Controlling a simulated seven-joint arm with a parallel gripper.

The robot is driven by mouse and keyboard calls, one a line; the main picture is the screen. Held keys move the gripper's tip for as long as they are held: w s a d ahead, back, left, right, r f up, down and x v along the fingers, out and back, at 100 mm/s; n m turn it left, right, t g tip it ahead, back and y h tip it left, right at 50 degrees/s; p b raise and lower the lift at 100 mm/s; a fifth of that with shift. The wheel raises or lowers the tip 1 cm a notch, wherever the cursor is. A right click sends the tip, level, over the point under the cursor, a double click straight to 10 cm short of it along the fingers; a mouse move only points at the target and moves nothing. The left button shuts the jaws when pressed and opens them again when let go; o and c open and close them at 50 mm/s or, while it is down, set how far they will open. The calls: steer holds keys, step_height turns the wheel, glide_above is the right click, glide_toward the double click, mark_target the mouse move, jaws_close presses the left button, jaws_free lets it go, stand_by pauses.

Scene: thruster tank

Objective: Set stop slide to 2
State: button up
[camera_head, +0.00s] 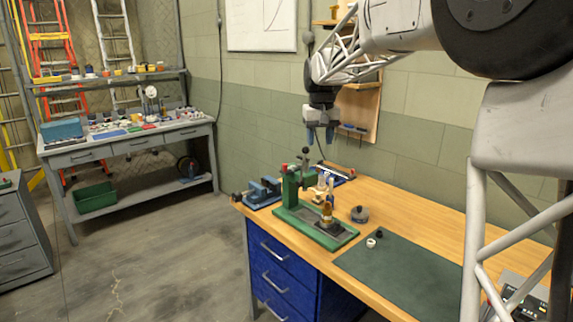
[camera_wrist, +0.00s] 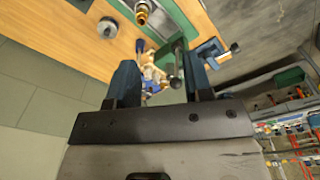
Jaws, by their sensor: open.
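A green bench fixture (camera_head: 291,190) with an upright column and a flat base stands on the wooden workbench. A brass fitting (camera_head: 327,212) stands on its base, and it also shows at the top of the wrist view (camera_wrist: 143,12). A dark round knob (camera_head: 305,151) is at the column's top. I cannot make out the stop slide or any number marks at this size. My gripper (camera_head: 321,137) hangs above and behind the fixture, clear of it. In the wrist view its two blue-grey fingers (camera_wrist: 160,78) are apart, with nothing held between them; the fixture shows beyond them.
A blue vise (camera_head: 264,191) stands left of the fixture. A grey round part (camera_head: 360,214) lies to its right, with a white ring (camera_head: 371,243) and a small black part (camera_head: 379,233) nearby. The green mat (camera_head: 405,275) is mostly clear. The wall is close behind.

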steer(key=shift+n+g, duration=0.4)
steer(key=shift+n, duration=0.2)
steer(key=w+a+f, duration=0.2)
steer(key=w+a, duration=0.1)
steer(key=w, duration=0.3)
steer(key=w+a+f, duration=0.3)
steer(key=w+a, duration=0.1)
steer(key=w, duration=0.1)
steer(key=w+a+f, duration=0.3)
steer(key=w+a, duration=0.1)
steer(key=w, duration=0.2)
steer(key=shift+w+a, duration=0.15)
steer(key=shift+w, duration=0.2)
steer(key=shift+a, duration=0.1)
steer(key=shift+f, duration=0.15)
steer(key=shift+f, duration=3.85)
jaws_close()
